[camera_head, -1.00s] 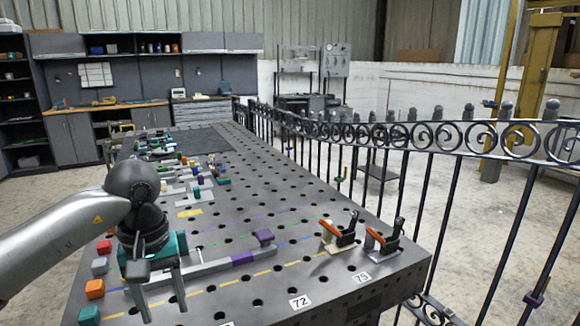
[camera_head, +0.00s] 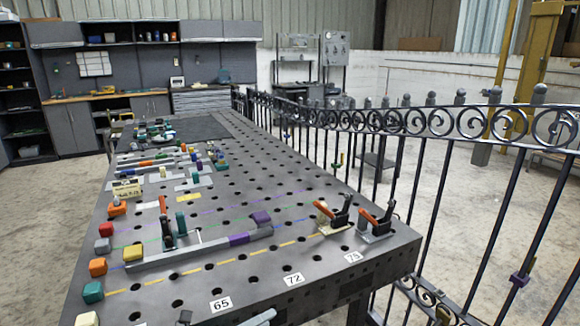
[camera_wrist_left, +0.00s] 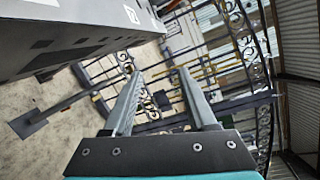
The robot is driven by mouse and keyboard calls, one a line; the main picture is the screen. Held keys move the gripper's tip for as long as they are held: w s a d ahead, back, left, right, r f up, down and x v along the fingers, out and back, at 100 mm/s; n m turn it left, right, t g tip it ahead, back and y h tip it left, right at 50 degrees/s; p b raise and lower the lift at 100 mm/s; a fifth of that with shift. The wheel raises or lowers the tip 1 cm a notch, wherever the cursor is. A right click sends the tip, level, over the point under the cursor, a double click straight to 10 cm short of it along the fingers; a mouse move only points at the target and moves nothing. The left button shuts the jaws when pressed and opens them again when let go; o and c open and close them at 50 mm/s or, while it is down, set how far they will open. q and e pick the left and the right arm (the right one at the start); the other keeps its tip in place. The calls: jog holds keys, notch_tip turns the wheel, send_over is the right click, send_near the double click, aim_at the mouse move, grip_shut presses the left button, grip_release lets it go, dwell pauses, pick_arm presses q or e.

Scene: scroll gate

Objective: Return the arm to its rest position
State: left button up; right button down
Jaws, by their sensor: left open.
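My left gripper (camera_wrist_left: 160,73) shows in the left wrist view with its two grey fingers apart and nothing between them. In the head view only a small grey part of it (camera_head: 260,318) shows at the bottom edge, by the table's near end; the rest of that arm is out of the picture. In the left wrist view the fingers point past the table's dark side (camera_wrist_left: 60,45) towards the iron fence (camera_wrist_left: 250,45) and the floor. My right gripper is in neither view.
The perforated table (camera_head: 300,262) carries a grey bar with a purple block (camera_head: 239,239), orange-handled clamps (camera_head: 376,225) and several coloured blocks along its left edge. A scroll-topped fence (camera_head: 440,122) runs along its right side. Open floor (camera_head: 40,215) lies to the left.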

pick_arm(q)
jog(key=s+a+f+n+y, duration=0.45)
jog(key=f+n, duration=0.25)
jog(key=f, duration=0.2)
jog(key=s+a+f+n+g+y, duration=0.1)
jog(key=s+a+f+n+y, duration=0.2)
jog(key=s+f+n, duration=0.45)
jog(key=s+a+f+n+y, duration=0.3)
jog(key=s+a+f+n, duration=0.15)
jog(key=f, duration=0.55)
jog(key=s+f+n+g+y, duration=0.1)
jog(key=s+f+n+g, duration=0.2)
jog(key=s, duration=0.7)
jog(key=s+f+n+g, duration=0.2)
jog(key=s+f+n, duration=0.2)
jog(key=s, duration=0.6)
jog(key=s+f+n+g+y, duration=0.1)
jog(key=s+f+n+g, duration=0.2)
jog(key=s, duration=0.7)
jog(key=shift+a+f+n+g+y, duration=0.2)
jog(key=shift+f+n+g+y, duration=0.15)
jog(key=shift+f+n, duration=0.25)
jog(key=shift+w, duration=0.1)
